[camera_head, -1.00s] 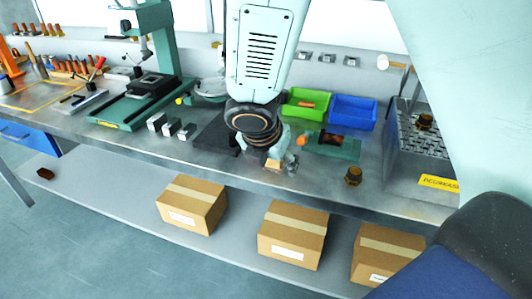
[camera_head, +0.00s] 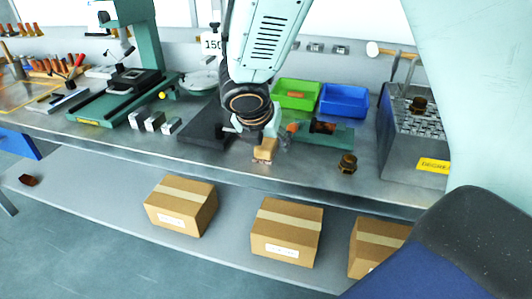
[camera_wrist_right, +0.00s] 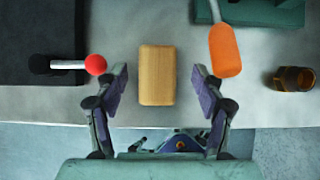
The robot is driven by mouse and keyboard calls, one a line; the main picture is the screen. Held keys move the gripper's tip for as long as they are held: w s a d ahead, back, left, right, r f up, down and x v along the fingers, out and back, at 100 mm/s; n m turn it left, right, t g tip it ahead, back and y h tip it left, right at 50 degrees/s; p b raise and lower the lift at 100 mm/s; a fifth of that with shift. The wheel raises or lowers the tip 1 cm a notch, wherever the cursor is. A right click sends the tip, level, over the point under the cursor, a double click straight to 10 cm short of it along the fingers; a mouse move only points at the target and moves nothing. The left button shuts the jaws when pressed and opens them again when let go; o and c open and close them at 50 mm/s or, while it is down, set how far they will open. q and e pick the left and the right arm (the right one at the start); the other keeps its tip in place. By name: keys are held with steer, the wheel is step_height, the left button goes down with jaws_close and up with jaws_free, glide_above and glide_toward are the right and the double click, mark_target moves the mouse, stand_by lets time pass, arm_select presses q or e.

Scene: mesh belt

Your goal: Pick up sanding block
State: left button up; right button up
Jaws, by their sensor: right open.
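The sanding block appears to be the tan wooden block (camera_head: 264,150) lying on the metal bench near its front edge. In the right wrist view the wooden block (camera_wrist_right: 157,76) lies upright in the picture, between and a little ahead of the two fingertips. My right gripper (camera_wrist_right: 160,88) is open, with a finger on each side of the block and a visible gap to both. In the head view my right gripper (camera_head: 262,132) hangs just above and behind the block, partly hidden by its own wrist. My left gripper is not in view.
An orange-handled tool (camera_wrist_right: 225,50) lies close to the right finger. A red ball knob (camera_wrist_right: 95,64) on a dark plate (camera_wrist_right: 40,40) sits near the left finger. Green (camera_head: 296,94) and blue (camera_head: 344,101) bins stand behind.

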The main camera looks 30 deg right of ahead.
mark_target(266, 141)
steer(key=shift+w+d+f, duration=0.25)
steer(key=shift+w+f, duration=0.25)
steer(key=shift+f, duration=0.15)
steer(key=shift+s, duration=0.1)
steer(key=shift+s+r, duration=0.1)
steer(key=shift+c, duration=0.9)
steer(key=c, duration=1)
steer(key=shift+c, duration=0.4)
step_height(266, 141, up, 10)
steer(key=p, duration=0.5)
